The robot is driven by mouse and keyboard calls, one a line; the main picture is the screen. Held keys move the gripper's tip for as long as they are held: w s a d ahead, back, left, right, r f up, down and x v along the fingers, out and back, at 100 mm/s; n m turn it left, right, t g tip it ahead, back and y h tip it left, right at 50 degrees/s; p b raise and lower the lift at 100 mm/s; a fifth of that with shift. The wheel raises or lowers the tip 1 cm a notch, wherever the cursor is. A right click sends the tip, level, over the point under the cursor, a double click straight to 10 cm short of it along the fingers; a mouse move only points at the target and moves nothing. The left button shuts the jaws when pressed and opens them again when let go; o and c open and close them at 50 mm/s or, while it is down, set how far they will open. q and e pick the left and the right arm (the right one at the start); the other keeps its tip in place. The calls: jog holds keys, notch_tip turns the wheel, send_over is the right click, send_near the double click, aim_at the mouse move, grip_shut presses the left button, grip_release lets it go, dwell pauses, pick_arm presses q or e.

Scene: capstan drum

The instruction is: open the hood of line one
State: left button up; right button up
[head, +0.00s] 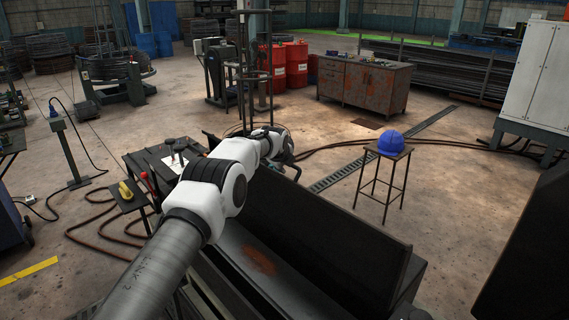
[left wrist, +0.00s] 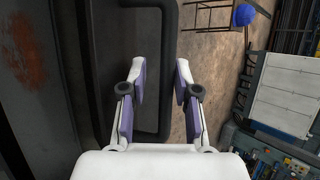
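My left arm reaches across the head view to a dark metal machine casing. A long dark panel (head: 335,240), which looks like the hood, stands tilted along it; a rust stain marks the surface beside it. My left gripper (head: 284,152) is at the panel's far end, partly hidden by its own wrist. In the left wrist view the gripper (left wrist: 162,75) is open, with its fingers on either side of a black tubular handle (left wrist: 168,40) on the dark panel (left wrist: 108,40). Contact with the bar cannot be told. My right gripper is not in view.
A stool (head: 383,183) with a blue helmet (head: 391,143) stands right of the casing. A small black table (head: 150,160) with tools stands to the left. A rusty workbench (head: 364,85) and red drums (head: 297,65) are farther back. Cables lie on the floor.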

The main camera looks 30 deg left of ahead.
pick_arm(q)
jog(key=shift+r, duration=0.15)
jog(key=shift+s+r, duration=0.1)
jog(key=shift+r, duration=0.1)
jog(key=v, duration=1.1)
jog(key=shift+s+d, duration=0.1)
jog(key=shift+s, duration=0.05)
